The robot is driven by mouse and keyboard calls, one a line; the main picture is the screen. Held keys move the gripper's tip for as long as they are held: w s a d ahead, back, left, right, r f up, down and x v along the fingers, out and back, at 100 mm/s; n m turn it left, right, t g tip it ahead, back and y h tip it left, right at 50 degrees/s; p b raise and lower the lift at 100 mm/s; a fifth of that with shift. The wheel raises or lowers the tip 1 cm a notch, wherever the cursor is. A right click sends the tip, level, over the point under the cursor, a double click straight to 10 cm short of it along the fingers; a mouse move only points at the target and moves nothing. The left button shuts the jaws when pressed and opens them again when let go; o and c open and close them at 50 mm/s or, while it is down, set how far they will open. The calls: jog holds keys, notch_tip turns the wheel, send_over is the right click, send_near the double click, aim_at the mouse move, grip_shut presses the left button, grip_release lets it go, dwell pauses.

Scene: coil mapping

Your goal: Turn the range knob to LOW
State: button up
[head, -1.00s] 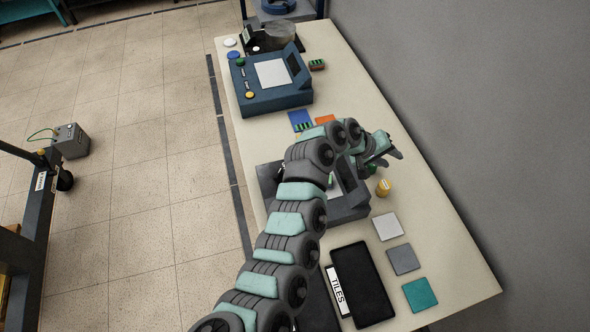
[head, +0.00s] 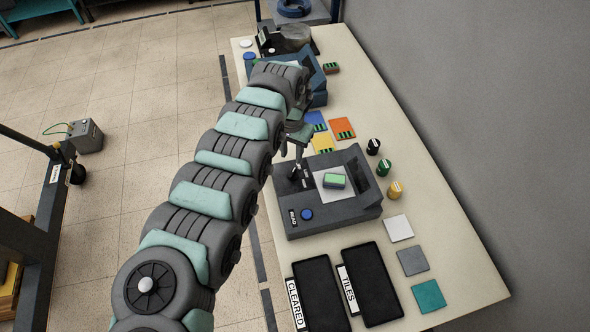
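The dark grey reader (head: 335,207) stands on the bench, with a READ label and a blue button on its front left. A green-topped tile (head: 334,181) lies on its white plate. A small dark control with white marks (head: 305,180) sits at the reader's left edge; it looks like the range knob, but its setting is too small to read. My gripper (head: 299,160) points down at this control from the reader's back left corner. Whether it touches the control, and how wide the fingers stand, is unclear. My arm comes in from the lower left.
Black, green and yellow cylinders (head: 395,190) stand right of the reader. White, grey and teal squares (head: 412,261) lie at front right. Two black trays (head: 374,285), marked CLEARED and TILES, lie in front. Coloured cards (head: 342,128) lie behind. A blue device (head: 318,84) is partly hidden by my arm.

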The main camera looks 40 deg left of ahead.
aim_at(292, 172)
notch_tip(292, 172, down, 9)
jog(key=shift+d+f+b, duration=0.1)
jog(key=shift+f+b, duration=0.05)
jog(key=shift+b, duration=0.4)
jog(key=shift+c, duration=0.2)
grip_shut()
